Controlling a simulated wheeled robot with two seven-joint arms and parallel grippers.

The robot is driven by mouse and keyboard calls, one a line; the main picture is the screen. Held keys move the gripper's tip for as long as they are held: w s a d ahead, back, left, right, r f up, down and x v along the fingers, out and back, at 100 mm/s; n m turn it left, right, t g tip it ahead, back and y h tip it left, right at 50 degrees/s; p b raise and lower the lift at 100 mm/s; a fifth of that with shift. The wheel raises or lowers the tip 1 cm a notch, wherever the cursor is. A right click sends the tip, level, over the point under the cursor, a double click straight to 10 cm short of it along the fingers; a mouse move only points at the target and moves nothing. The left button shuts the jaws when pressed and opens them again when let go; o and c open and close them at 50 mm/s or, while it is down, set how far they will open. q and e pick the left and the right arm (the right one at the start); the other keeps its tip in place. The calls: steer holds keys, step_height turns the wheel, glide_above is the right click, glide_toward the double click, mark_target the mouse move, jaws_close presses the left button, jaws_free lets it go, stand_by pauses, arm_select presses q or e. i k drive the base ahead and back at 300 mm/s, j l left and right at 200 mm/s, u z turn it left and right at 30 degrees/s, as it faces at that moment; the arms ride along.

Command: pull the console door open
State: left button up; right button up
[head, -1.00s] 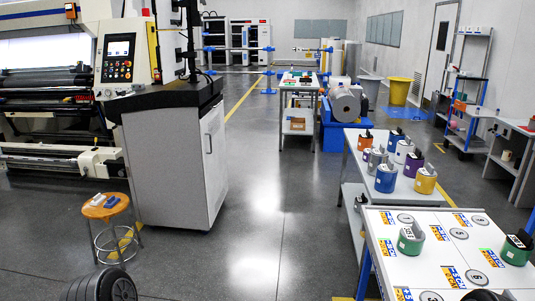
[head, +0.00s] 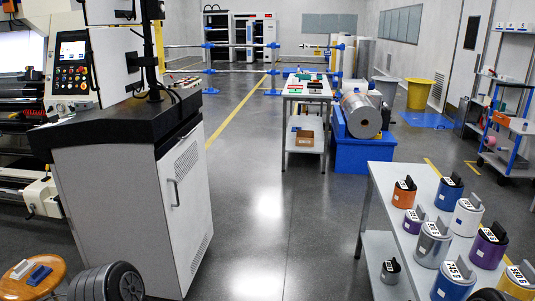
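The console (head: 110,215) stands at the left in the head view, a light grey cabinet with a dark top. Its door (head: 190,205) is on the side facing the aisle, a pale panel with slotted vents near its top and bottom. A dark bar handle (head: 175,192) stands upright near the door's left edge. The door looks closed, flush with the cabinet. Neither of my grippers is in view. Only dark rounded parts of my arms show at the bottom edge, well apart from the door.
An orange stool (head: 30,279) with small blocks stands at the lower left, close to the console. A white table (head: 392,185) with several coloured canisters is at the right. Farther back are a small cart (head: 306,95) and a blue roll stand (head: 363,150). The grey floor between is clear.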

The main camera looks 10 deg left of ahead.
mark_target(183, 173)
steer(key=i, duration=2.3)
steer(key=i+u, duration=0.25)
steer(key=u, duration=0.3)
